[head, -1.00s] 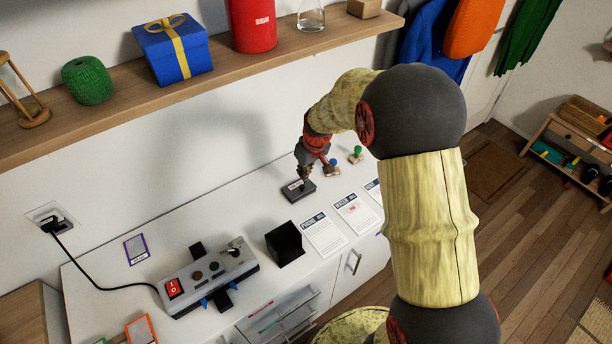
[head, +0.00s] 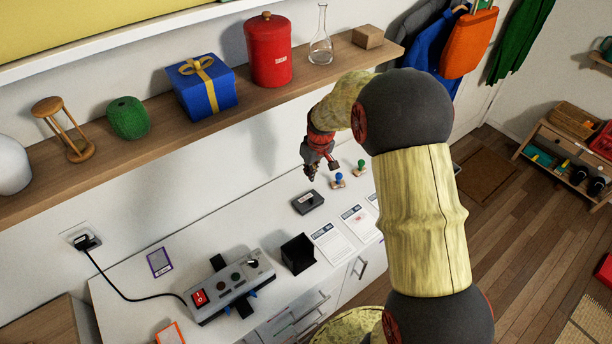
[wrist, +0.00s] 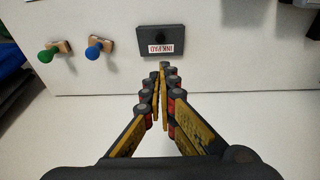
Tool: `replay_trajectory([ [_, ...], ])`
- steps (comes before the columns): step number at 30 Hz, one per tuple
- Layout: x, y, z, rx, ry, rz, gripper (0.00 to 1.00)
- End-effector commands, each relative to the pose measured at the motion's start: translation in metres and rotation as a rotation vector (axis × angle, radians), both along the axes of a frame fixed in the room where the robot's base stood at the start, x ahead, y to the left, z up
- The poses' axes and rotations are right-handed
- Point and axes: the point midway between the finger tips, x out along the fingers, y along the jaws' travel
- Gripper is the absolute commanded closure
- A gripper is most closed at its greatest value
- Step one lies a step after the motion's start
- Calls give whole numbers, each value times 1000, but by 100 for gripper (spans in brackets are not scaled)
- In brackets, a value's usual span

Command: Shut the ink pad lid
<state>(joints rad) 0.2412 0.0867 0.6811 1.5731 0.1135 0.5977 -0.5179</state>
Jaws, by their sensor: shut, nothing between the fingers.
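The ink pad (head: 308,202) is a small dark box on the white counter, beyond the black open box. In the wrist view the ink pad (wrist: 161,41) shows its lid lying flat and closed over it, with a dark round knob and a white "INK PAD" label. My gripper (head: 310,177) is in the air above the ink pad, apart from it. In the wrist view my gripper (wrist: 162,70) has its fingertips together and empty, just below the pad's near edge in the picture.
A blue stamp (wrist: 93,52) and a green stamp (wrist: 47,55) stand beside the pad. Printed sheets (head: 333,243), a black open box (head: 298,253) and a grey switch panel (head: 232,288) are on the counter. A wooden shelf (head: 160,128) with several objects runs above.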

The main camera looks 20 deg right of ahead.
Motion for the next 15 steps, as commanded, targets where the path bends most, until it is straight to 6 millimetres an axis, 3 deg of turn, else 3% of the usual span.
replay_trajectory([
  [1, 1, 1, -13, 1, 4, 0, 100],
  [15, 15, 0, -98, 2, 3, -1, 100],
])
